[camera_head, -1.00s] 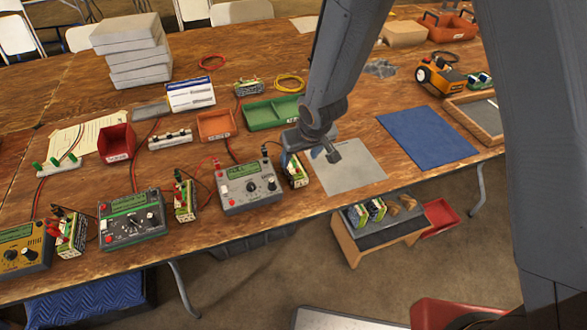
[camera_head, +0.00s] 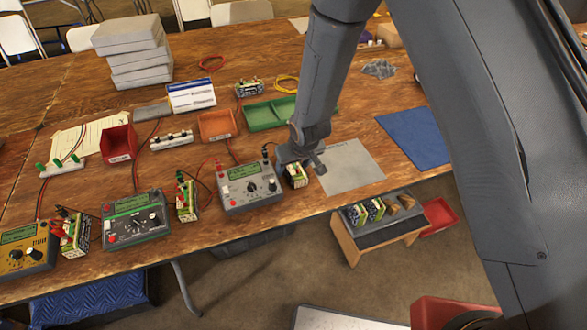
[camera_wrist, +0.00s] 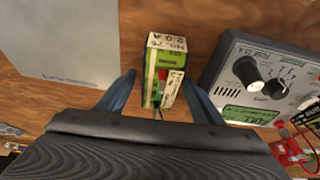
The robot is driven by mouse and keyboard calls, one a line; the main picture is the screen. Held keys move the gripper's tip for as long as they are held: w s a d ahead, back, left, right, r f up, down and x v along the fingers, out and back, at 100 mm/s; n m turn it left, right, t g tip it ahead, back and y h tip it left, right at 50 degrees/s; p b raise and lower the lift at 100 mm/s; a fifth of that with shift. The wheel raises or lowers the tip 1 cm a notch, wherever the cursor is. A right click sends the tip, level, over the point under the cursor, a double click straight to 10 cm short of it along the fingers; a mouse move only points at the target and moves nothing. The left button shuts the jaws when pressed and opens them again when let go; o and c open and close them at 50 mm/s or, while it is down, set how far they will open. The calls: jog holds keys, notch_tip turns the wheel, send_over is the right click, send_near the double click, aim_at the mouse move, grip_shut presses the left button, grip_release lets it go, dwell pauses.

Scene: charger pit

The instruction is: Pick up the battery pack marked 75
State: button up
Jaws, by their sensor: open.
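The battery pack marked 75 (camera_wrist: 163,75) stands upright on the wooden table in the wrist view, a pale green and white box with "NO. 75" on its top edge and a red part on its face. In the head view the pack (camera_head: 297,177) stands just right of the grey charger, partly covered by my gripper (camera_head: 298,166). My gripper also shows in the wrist view (camera_wrist: 155,92), with its blue-grey fingers apart, one on each side of the pack. The jaws are open; I cannot tell whether a finger touches the pack.
The grey charger (camera_head: 247,187) with knobs stands close on the pack's left in the head view. A grey mat (camera_head: 350,168) lies to the right, bare. Other chargers and packs line the table's front edge. A low wooden stand (camera_head: 345,243) is below the edge.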

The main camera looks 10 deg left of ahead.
grip_shut()
jog(key=shift+r, duration=0.1)
